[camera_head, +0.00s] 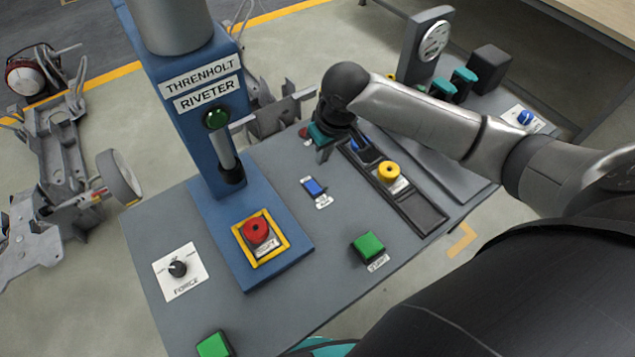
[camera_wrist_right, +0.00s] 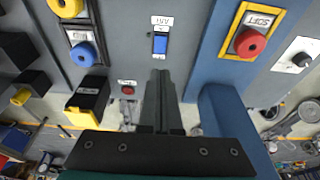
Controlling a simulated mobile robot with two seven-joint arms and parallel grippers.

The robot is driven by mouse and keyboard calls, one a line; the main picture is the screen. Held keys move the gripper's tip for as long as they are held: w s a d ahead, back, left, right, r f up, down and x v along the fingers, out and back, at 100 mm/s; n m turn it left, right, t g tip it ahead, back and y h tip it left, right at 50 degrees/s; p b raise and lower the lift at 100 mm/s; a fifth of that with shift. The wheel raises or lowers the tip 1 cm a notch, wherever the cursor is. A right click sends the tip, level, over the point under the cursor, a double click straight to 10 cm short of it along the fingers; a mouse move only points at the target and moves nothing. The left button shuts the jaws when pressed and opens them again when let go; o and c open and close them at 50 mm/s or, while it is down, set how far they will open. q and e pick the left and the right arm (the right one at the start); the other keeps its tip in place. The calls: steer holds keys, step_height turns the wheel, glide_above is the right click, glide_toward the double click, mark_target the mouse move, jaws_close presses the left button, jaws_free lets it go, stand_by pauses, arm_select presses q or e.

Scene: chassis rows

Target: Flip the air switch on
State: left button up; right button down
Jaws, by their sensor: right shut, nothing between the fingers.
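The air switch (camera_head: 314,187) is a small blue rocker on the grey bench top, with a white label beside it. It also shows in the right wrist view (camera_wrist_right: 160,44), with the label reading AIR. I cannot tell which way the rocker is tipped. My right gripper (camera_head: 323,153) is shut and empty, just behind the switch in the head view. In the right wrist view its closed fingers (camera_wrist_right: 160,76) point towards the switch, and a gap shows between the tips and the rocker.
The blue riveter (camera_head: 168,85) stands left of the switch, with a red SOFT button (camera_head: 257,231) on its base. A yellow knob (camera_head: 389,173) and a green button (camera_head: 368,244) sit to the right. A FORCE dial (camera_head: 178,268) is at front left. Bare bench surrounds the switch.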

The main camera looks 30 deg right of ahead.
steer(key=b, duration=0.3)
glide_toward(312, 186)
step_height(312, 186, down, 5)
steer(key=shift+d+f, duration=0.1)
steer(key=shift+f, duration=0.45)
steer(key=shift+f, duration=0.1)
steer(key=shift+f+t, duration=0.1)
steer(key=shift+t, duration=0.2)
steer(key=shift+w, duration=0.15)
steer(key=shift+w+r, duration=0.3)
steer(key=shift+w, duration=0.25)
